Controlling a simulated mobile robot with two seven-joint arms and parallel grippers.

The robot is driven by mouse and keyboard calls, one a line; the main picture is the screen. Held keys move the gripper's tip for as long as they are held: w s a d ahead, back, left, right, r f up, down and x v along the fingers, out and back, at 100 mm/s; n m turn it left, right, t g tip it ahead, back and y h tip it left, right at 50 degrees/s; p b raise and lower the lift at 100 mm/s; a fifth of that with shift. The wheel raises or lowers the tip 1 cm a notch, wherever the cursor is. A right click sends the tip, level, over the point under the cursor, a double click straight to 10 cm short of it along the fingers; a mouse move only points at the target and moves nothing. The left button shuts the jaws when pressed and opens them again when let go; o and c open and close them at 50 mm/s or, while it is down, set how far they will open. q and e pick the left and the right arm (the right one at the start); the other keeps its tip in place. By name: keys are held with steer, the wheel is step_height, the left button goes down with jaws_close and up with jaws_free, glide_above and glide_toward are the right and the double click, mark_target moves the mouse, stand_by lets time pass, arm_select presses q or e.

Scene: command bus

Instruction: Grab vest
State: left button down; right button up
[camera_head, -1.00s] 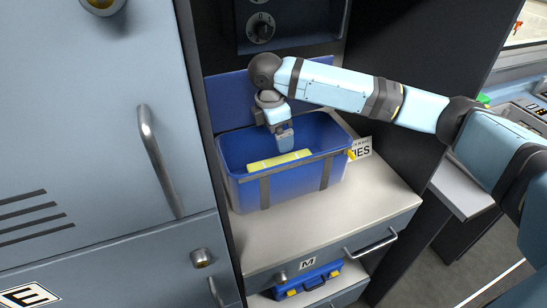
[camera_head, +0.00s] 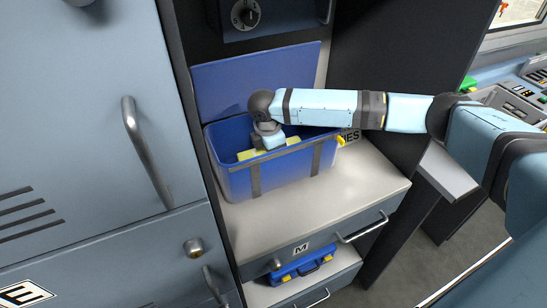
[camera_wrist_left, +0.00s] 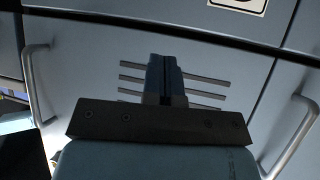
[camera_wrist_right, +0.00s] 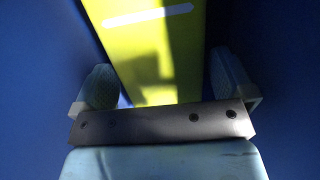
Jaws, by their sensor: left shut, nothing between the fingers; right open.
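The yellow vest (camera_head: 247,155) lies folded inside a blue bin (camera_head: 290,178) on the white shelf. My right gripper (camera_head: 268,142) reaches down into the bin over the vest, and its fingertips are hidden there in the head view. In the right wrist view the vest (camera_wrist_right: 150,45), with a pale stripe, runs between the two spread fingers of my right gripper (camera_wrist_right: 165,85). The fingers are open, one on each side of the vest; whether they touch it I cannot tell. My left gripper (camera_wrist_left: 165,75) is shut and empty, in front of a grey-blue cabinet front.
The bin's walls stand close around my right gripper. A dark cabinet wall (camera_head: 375,90) is on the right and a blue panel (camera_head: 255,75) behind. Door handles (camera_head: 140,150) stick out on the left. A blue case (camera_head: 300,270) sits in the drawer below. The shelf front (camera_head: 315,218) is clear.

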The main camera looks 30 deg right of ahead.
steer(key=shift+d+f, duration=0.1)
steer(key=shift+f, duration=0.55)
steer(key=c, duration=0.6)
steer(key=shift+c, duration=0.5)
steer(key=shift+r, duration=0.15)
